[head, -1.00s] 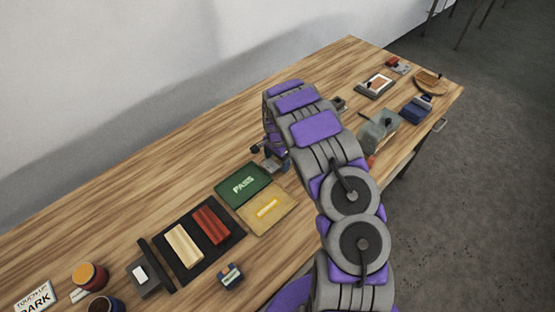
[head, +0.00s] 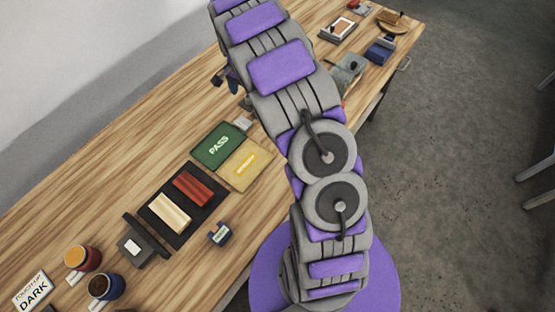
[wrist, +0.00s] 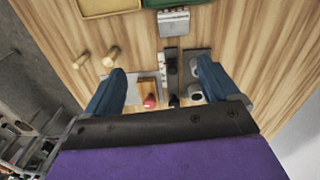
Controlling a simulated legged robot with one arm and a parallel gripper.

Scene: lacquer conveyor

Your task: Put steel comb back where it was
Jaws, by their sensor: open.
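A small grey metal piece with fine teeth, which looks like the steel comb (wrist: 173,22), lies on the wooden bench top beside the green PASS mat (wrist: 166,3). In the head view the comb (head: 243,122) shows at the right corner of the green PASS mat (head: 217,145). My gripper (wrist: 160,66) is open and empty, its two blue fingers spread above the bench. The comb lies beyond the fingertips, apart from them. In the head view my arm hides most of the gripper; only dark finger parts show at its left.
The yellow mat (head: 246,164) adjoins the green one. A black tray (head: 158,226) holds red and cream blocks. Jars (head: 82,259) stand at the near left. In the wrist view, wooden pegs (wrist: 80,61) and a grey plate (wrist: 132,88) lie near the fingers. The back left of the bench is clear.

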